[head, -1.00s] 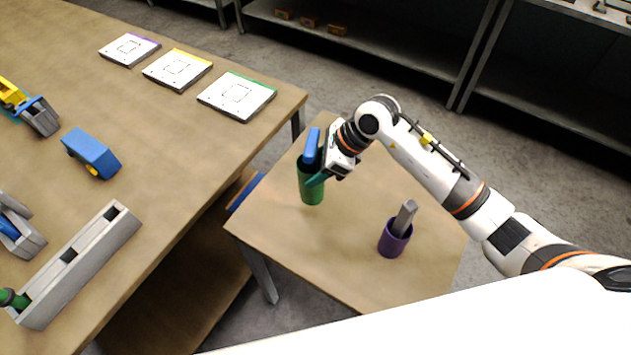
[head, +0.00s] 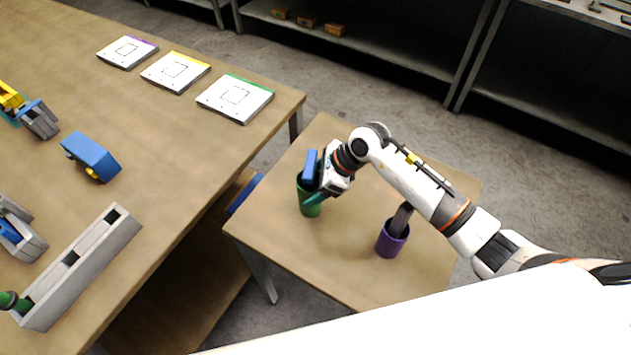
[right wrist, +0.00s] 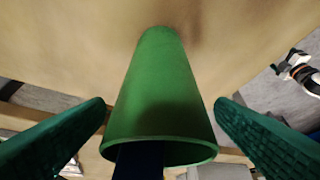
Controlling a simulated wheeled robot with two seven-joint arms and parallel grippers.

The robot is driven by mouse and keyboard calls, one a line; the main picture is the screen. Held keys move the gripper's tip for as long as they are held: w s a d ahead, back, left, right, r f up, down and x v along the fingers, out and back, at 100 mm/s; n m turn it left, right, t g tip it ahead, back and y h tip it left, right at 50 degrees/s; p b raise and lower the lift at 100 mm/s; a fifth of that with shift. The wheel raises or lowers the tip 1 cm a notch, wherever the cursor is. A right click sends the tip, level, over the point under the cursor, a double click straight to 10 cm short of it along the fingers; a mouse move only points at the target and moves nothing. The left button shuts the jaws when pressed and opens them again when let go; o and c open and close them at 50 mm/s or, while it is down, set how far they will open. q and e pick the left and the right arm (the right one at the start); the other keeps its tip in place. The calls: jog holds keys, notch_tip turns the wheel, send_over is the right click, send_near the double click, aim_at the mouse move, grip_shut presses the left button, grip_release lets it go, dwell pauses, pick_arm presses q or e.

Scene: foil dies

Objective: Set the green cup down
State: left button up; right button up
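The green cup (head: 311,207) is upright on the small side table (head: 350,285), with a blue piece (head: 310,168) standing up out of it. My right gripper (head: 318,198) is at the cup from the right, one dark green finger showing across its front. In the right wrist view the green cup (right wrist: 160,95) lies between the two fingers (right wrist: 160,104), with a narrow gap on each side, so the gripper looks open around it. The cup's base seems to rest on the tabletop. My left gripper is not in view.
A purple cup (head: 392,239) with a grey piece in it stands to the right on the side table, under my right arm. The large workbench (head: 190,130) at left holds three white plates, a blue block (head: 92,156) and a grey slotted rack (head: 85,265). The side table's front is clear.

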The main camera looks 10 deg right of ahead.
jog(key=shift+r, duration=0.2)
jog(key=b+v, duration=0.2)
jog(key=v, duration=1)
jog(key=shift+s+a+f, duration=0.1)
jog(key=shift+f, duration=0.05)
